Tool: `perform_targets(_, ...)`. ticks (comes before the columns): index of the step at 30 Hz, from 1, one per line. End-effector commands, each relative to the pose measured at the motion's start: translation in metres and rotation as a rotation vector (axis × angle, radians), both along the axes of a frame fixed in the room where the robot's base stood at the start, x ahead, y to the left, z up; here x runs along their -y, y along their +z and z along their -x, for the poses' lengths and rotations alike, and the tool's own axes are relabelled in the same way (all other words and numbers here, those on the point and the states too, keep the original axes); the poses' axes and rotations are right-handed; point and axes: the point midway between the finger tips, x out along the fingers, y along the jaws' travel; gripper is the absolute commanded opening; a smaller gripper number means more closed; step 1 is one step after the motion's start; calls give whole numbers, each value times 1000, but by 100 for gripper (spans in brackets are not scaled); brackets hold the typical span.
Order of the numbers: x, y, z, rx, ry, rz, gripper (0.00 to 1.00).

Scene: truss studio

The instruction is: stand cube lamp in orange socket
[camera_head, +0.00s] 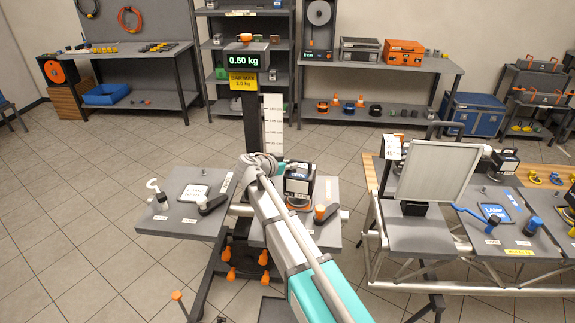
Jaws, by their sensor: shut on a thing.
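The cube lamp (298,184), a dark box with a pale front and a top handle, is upright above the right-hand grey plate of the centre stand. An orange ring, the orange socket (299,204), shows just under it. I cannot tell whether the lamp's base is fully seated in the ring. My gripper (280,169) is at the lamp's upper left side and is shut on it. The fingers are small and partly hidden by my own wrist.
The left plate (181,218) has a lamp label, a hook and another lever. A display (244,61) reads 0.60 kg. A large pale panel (435,171) stands on the right-hand bench.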

Motion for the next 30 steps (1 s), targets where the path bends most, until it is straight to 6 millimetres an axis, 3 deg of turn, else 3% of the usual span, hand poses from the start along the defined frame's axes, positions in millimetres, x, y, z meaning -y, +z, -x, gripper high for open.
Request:
perform_targets(16,0,-1,0,1,0,2,0)
perform_targets(17,0,-1,0,1,0,2,20)
perform_targets(23,0,-1,0,0,0,1,57)
perform_targets(30,0,-1,0,0,0,0,57)
